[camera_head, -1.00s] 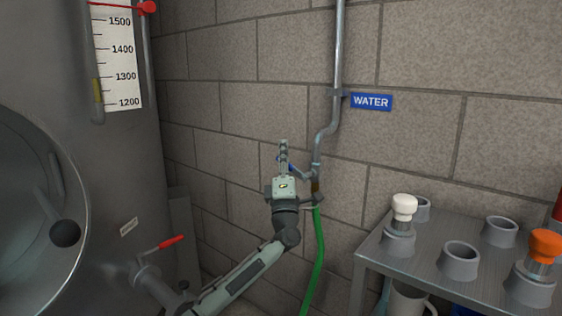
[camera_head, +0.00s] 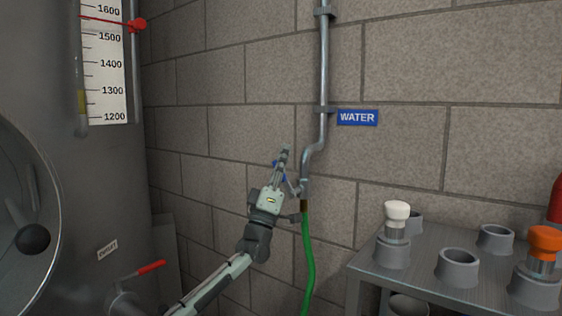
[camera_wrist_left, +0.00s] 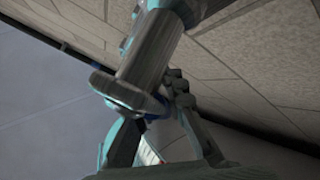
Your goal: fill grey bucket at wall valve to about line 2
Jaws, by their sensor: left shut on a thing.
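The wall valve (camera_head: 303,188) sits at the lower end of a grey pipe below the WATER sign (camera_head: 357,117), with a green hose (camera_head: 308,255) hanging from it. My left gripper (camera_head: 284,156) is at the valve, on its left side, shut on the blue valve handle (camera_head: 276,172), which is mostly hidden by the fingers. In the left wrist view the pipe (camera_wrist_left: 150,60) crosses close in front, and a bit of blue shows between the fingers (camera_wrist_left: 160,135). I cannot make out the grey bucket or its lines. My right gripper is out of view.
A steel tank (camera_head: 100,180) with a red-handled drain valve (camera_head: 150,267) stands at left. A metal table (camera_head: 425,245) at right bears grey cups and white- and orange-topped items. A pale container (camera_head: 408,306) is partly hidden below it.

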